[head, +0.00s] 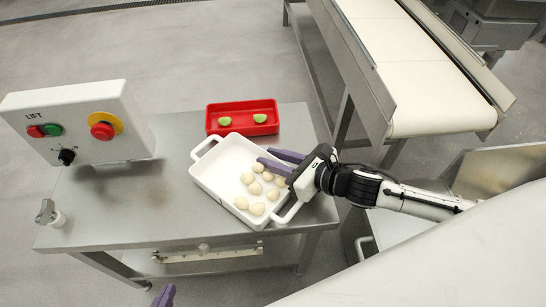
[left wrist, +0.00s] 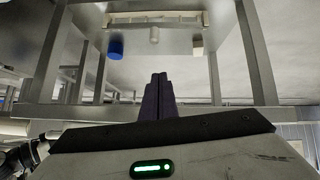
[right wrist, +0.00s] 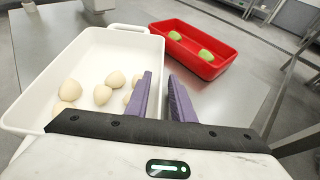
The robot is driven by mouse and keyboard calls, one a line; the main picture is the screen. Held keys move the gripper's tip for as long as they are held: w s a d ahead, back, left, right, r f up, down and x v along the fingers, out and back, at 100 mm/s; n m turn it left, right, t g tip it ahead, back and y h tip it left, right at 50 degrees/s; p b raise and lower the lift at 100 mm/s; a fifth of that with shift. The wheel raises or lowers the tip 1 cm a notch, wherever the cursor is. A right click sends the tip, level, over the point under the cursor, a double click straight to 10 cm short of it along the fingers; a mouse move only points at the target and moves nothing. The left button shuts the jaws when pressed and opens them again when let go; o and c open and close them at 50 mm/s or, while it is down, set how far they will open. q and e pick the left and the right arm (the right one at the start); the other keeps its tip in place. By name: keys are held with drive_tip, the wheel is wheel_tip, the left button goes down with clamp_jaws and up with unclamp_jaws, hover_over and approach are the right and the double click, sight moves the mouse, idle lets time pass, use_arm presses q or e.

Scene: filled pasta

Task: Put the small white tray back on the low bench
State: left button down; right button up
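The small white tray (head: 228,193) sits on the steel table (head: 125,205), with a loop handle at each end. Several pale dough pieces lie in it, mostly toward its near right part. The tray also shows in the right wrist view (right wrist: 112,45). My right gripper (head: 280,160) is over the tray's right side, fingers parted with nothing between them. I cannot tell whether it touches the tray. My left gripper (left wrist: 158,80) has its fingers together and empty; only a fingertip (head: 165,295) shows at the head view's bottom edge, in front of the table. I cannot tell which surface is the low bench.
A red tray (head: 242,106) with two green pieces stands just behind the white tray. A LIFT control box (head: 80,125) with buttons stands at the table's left, near a small valve-like fitting (head: 48,212). A conveyor (head: 425,85) runs at the right. The table's left middle is clear.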

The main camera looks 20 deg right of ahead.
drive_tip(key=shift+r, duration=0.1)
drive_tip(key=shift+r, duration=0.2)
drive_tip(key=p+v, duration=0.1)
drive_tip(key=v, duration=0.9)
drive_tip(key=shift+s+d+p, duration=0.15)
drive_tip(key=shift+s+p, duration=0.05)
drive_tip(key=shift+p, duration=0.2)
use_arm(q)
drive_tip(key=shift+a+r, duration=0.15)
drive_tip(key=shift+r, duration=0.1)
use_arm(e)
drive_tip(key=shift+s+d+r, duration=0.3)
drive_tip(key=shift+s+d, duration=0.05)
drive_tip(key=shift+s, duration=0.2)
